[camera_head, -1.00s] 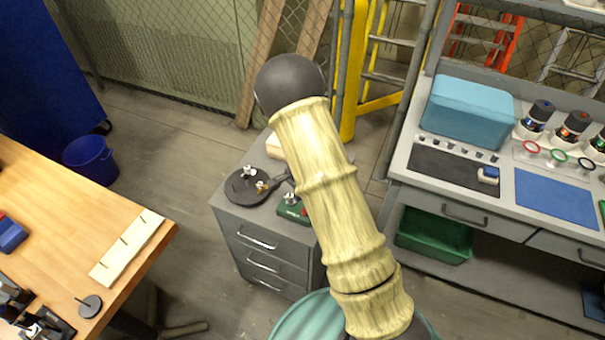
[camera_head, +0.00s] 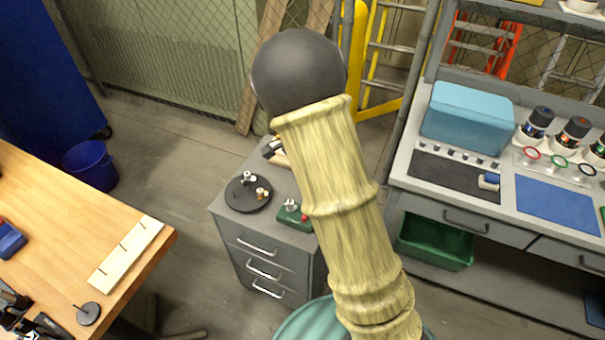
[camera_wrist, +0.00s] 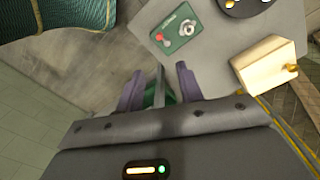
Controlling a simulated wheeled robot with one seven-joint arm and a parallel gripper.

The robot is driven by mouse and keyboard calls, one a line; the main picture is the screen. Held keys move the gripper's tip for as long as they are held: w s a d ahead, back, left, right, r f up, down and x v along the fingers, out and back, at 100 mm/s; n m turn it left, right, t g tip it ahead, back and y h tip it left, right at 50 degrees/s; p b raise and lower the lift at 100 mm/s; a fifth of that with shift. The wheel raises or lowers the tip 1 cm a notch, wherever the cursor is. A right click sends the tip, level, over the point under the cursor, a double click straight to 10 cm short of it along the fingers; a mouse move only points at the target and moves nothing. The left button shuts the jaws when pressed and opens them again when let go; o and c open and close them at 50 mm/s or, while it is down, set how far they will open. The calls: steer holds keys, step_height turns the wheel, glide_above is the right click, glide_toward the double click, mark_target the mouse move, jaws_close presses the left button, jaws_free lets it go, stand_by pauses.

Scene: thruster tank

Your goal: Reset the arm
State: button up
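My arm rises through the middle of the head view, a bamboo-patterned link with a dark round joint at its top. My gripper (camera_wrist: 159,72) shows in the wrist view with its two purple-grey fingers apart. A narrow green and grey shape shows between the fingers; I cannot tell whether it is part of the gripper or something behind it. The gripper is over or beside the grey drawer cabinet (camera_head: 262,245). In the head view the arm hides most of it.
On the cabinet are a black disc (camera_head: 248,195) with small metal pieces, a green box (camera_head: 290,212) with a red button, and a wooden block (camera_wrist: 266,66). A teal barrel (camera_head: 300,322) stands in front. A wooden table (camera_head: 110,210) is left, a grey workbench (camera_head: 405,190) right.

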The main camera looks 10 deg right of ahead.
stand_by(0.3)
steer(key=s+d+r+n+t, duration=0.1)
steer(key=s+r+n, duration=0.2)
steer(key=s+n, duration=0.3)
steer(key=s+d+r+n+t, duration=0.2)
steer(key=s+n, duration=0.4)
steer(key=s, duration=0.4)
steer(key=shift+s+r+n, duration=0.3)
steer(key=shift+r+n, duration=0.1)
steer(key=shift+r, duration=0.3)
stand_by(1.3)
